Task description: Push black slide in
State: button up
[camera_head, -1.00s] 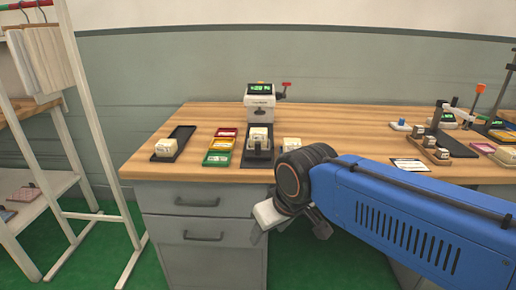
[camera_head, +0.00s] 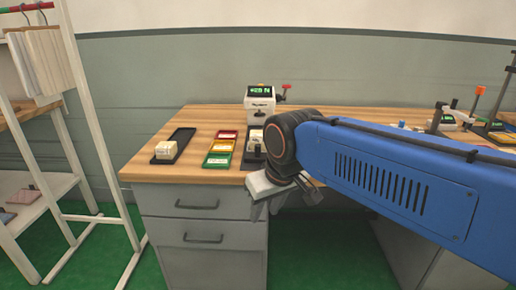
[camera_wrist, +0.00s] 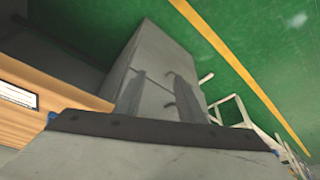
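The white tester (camera_head: 260,98) with a green-lit display stands at the back of the wooden desk. The black slide (camera_head: 247,163) sticks out from its front, toward the desk's front edge. A pale block (camera_head: 256,135) sits on the slide. My gripper (camera_head: 263,210) hangs in front of the desk's front edge, below the desktop and apart from the slide. In the wrist view its two fingers (camera_wrist: 158,95) stand apart with nothing between them, before the grey drawer cabinet. The slide is not visible there.
Left of the slide lie red, yellow and green trays (camera_head: 218,159). Farther left is a black tray (camera_head: 183,138) with a pale block (camera_head: 166,150). A clothes rack (camera_head: 95,120) stands left of the desk (camera_head: 215,115). More equipment (camera_head: 445,120) stands at the right.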

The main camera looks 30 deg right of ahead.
jog(key=w+d+r+m+g, duration=0.1)
jog(key=w+d+r, duration=0.1)
jog(key=w+r, duration=0.45)
jog(key=w+d+r+m+g, duration=0.1)
jog(key=w+d+r, duration=0.2)
jog(key=w+r, duration=0.3)
jog(key=m+g, duration=0.2)
send_near(258, 145)
notch_tip(258, 145, down, 10)
jog(key=shift+f, duration=0.25)
jog(key=shift+w+d, duration=0.1)
grip_shut()
